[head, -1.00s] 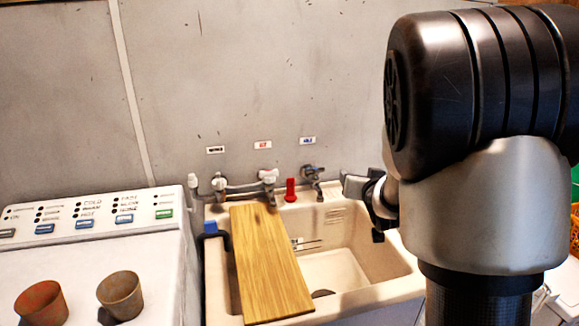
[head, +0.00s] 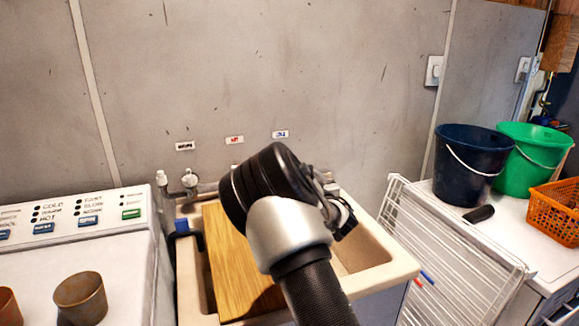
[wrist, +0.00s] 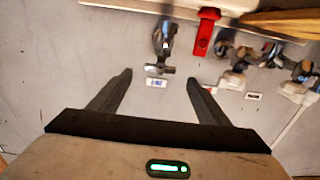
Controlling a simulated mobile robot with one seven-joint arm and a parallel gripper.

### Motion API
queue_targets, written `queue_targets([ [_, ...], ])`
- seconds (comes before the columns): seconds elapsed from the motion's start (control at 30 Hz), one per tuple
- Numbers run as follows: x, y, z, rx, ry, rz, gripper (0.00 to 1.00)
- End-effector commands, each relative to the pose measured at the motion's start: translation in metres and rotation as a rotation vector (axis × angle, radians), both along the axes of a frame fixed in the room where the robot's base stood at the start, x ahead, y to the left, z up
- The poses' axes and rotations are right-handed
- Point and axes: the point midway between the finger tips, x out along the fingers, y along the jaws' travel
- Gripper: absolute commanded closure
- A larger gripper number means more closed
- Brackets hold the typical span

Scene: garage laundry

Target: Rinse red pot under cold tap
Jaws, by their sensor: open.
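The reddish pot (head: 7,306) stands on the white machine top, cut off by the left edge of the head view. A brown pot (head: 80,298) stands beside it. The cold tap (wrist: 164,38), under its blue-lettered label (head: 280,134), shows in the wrist view beyond and between my fingertips. My arm hides this tap in the head view. My gripper (wrist: 160,77) is open and empty, facing the wall near the tap. In the head view it is mostly behind my arm, above the sink (head: 385,272).
A wooden board (head: 232,262) lies across the sink's left part. A red object (wrist: 206,32) stands beside the cold tap. A white wire rack (head: 445,255), dark bucket (head: 465,175), green bucket (head: 528,165) and orange basket (head: 555,212) are at the right.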

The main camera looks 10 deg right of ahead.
Motion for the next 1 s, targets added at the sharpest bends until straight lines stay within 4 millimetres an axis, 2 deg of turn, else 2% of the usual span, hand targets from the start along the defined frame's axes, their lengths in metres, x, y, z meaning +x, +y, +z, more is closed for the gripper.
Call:
queue_targets([
  [0.2,0.046,0.010,-0.001,-0.004,-0.001,0.002,0.30],
  [0.4,0.074,0.015,-0.001,-0.002,0.000,0.001,0.30],
  [0.6,0.084,0.017,-0.001,0.000,0.001,0.000,0.30],
  [0.83,0.084,0.017,0.000,0.001,0.001,0.000,0.30],
  [0.87,0.084,0.017,0.000,0.001,0.001,0.000,0.31],
  [1.0,0.084,0.017,0.000,0.001,0.001,0.000,0.55],
])
